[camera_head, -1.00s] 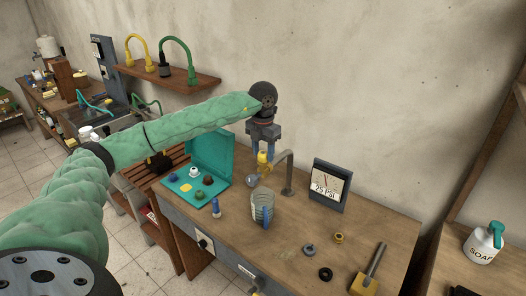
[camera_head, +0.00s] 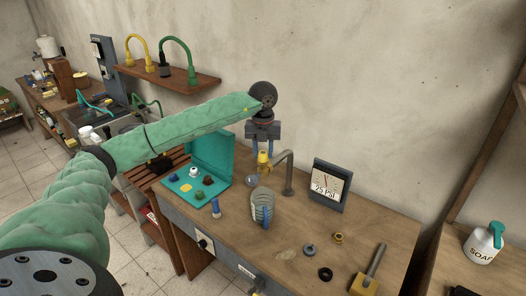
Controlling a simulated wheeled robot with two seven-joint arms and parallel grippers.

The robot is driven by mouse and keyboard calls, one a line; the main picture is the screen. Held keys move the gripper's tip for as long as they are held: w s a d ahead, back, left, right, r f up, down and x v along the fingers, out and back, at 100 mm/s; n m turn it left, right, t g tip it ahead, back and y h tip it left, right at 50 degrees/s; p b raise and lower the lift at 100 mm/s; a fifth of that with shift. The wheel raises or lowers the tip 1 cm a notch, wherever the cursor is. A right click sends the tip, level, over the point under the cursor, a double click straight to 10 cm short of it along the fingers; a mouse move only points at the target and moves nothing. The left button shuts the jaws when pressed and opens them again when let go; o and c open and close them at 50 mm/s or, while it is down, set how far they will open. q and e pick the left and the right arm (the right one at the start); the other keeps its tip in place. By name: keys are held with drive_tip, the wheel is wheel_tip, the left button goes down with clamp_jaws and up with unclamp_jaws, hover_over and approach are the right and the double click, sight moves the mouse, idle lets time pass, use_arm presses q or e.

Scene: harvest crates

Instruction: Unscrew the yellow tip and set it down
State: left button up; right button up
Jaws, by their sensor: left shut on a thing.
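The yellow tip (camera_head: 263,162) is at the end of a grey bent spout (camera_head: 288,178) that rises from the workbench. My left gripper (camera_head: 263,152) reaches down over it from above, its two fingers shut on the yellow tip. A small clear round shape (camera_head: 251,181) shows just below the tip. I cannot tell how far the thread is turned. A clear jug (camera_head: 260,204) with a blue handle stands on the bench below and in front of the spout. My right gripper is not in view.
An open teal case (camera_head: 213,150) with small coloured parts lies left of the spout. A gauge sign (camera_head: 330,184) stands to the right. Bench surface between is mostly bare.

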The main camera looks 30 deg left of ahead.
use_arm(q)
drive_tip(key=n, duration=0.5)
drive_tip(key=o, duration=0.5)
drive_tip(key=shift+o, duration=0.2)
drive_tip(key=m, duration=0.5)
drive_tip(key=shift+m, duration=0.3)
drive_tip(key=m, duration=0.6)
drive_tip(key=shift+c, duration=0.3)
